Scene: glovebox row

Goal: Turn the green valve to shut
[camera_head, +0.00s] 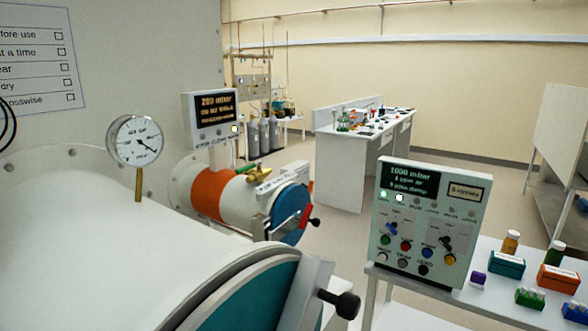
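A small green valve handle (246,168) shows on top of the small antechamber (232,192), a white cylinder with an orange band and a blue door. It sits beside a brass-coloured fitting (264,173). The handle is small in the picture, and I cannot tell whether the valve is open or shut. My gripper is not in view.
A large white cylinder (110,235) with a teal door and black knob fills the lower left. A gauge (135,140) stands above it. A control panel (422,225) stands at right by a table with coloured boxes (558,279). Clear floor (340,228) lies beyond.

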